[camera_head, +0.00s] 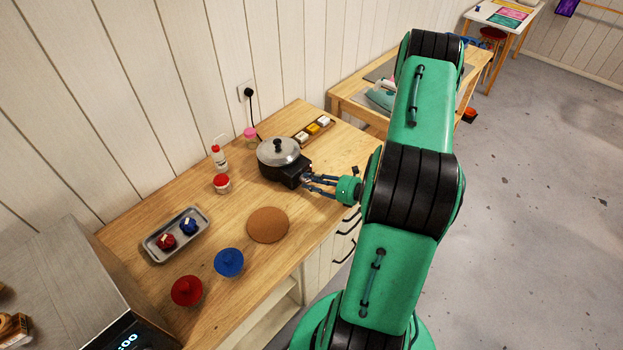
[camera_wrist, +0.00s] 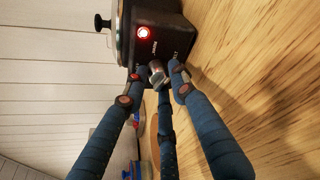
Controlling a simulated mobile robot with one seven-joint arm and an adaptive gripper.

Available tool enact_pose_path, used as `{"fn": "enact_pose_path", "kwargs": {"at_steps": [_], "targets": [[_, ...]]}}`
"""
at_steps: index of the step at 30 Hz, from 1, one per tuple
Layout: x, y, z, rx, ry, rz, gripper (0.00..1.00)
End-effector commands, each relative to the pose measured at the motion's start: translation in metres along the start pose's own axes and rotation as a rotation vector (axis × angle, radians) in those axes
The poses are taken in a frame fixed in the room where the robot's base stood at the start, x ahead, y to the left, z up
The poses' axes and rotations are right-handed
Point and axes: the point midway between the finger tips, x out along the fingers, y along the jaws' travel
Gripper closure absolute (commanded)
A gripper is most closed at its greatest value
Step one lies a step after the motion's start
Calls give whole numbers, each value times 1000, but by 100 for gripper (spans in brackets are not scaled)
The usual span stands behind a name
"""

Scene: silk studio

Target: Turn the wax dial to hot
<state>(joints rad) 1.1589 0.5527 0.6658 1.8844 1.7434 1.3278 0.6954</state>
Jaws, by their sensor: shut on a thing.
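The wax pot (camera_head: 279,158) is a dark pot with a silver lid and black knob on the wooden counter. Its black control box (camera_head: 292,176) faces my gripper (camera_head: 318,187). In the wrist view the box (camera_wrist: 165,24) carries a lit red lamp (camera_wrist: 143,32) and small markings that I cannot read. The wax dial (camera_wrist: 156,72) is a small grey knob on this face. My gripper (camera_wrist: 158,80) has its blue fingers closed around the dial. The fingers partly hide the dial, and I cannot tell which mark it points to.
A tray of wax blocks (camera_head: 300,138), a white bottle (camera_head: 219,158) and a red-lidded jar (camera_head: 222,183) stand near the pot. A round cork mat (camera_head: 268,239) lies in front. Red (camera_head: 187,291) and blue (camera_head: 229,262) lidded pots stand at the counter's front.

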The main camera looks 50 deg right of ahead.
Motion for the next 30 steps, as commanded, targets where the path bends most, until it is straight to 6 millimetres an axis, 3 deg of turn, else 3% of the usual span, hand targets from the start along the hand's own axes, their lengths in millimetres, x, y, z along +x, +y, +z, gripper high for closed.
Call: {"fn": "enact_pose_path", "kwargs": {"at_steps": [9, 22, 23, 25, 30], "targets": [[1, 1, -9, 123, 5, 38, 100], [1, 1, -12, 139, 7, 43, 100], [1, 1, -12, 139, 7, 43, 71], [1, 1, -11, 138, 6, 43, 58], [1, 1, -8, 133, 3, 44, 58]]}}
